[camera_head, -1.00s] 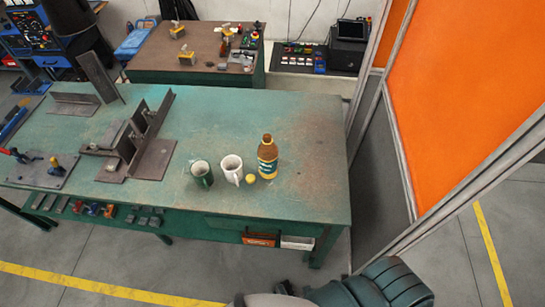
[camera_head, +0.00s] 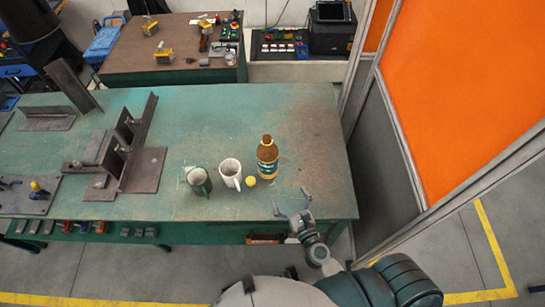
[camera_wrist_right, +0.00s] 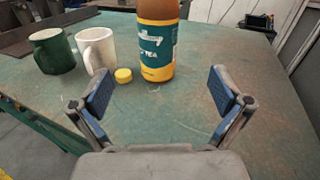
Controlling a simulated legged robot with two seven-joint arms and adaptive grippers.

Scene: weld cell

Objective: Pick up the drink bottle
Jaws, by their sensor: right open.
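The drink bottle (camera_head: 267,158) stands upright on the green table, brown with a teal and yellow label. It also shows in the right wrist view (camera_wrist_right: 157,42), where its top is cut off. My right gripper (camera_head: 292,202) is open and empty over the table's front edge, in front of the bottle and slightly to its right. In the right wrist view its two blue-padded fingers (camera_wrist_right: 159,91) are spread apart, with the bottle beyond them, roughly between them and apart from both. My left gripper is not in view.
A yellow ball or cap (camera_head: 251,181) lies just left of the bottle's base. A white mug (camera_head: 230,172) and a dark green mug (camera_head: 199,181) stand farther left. Steel fixtures (camera_head: 128,145) occupy the table's left part. The table (camera_head: 315,135) right of the bottle is clear.

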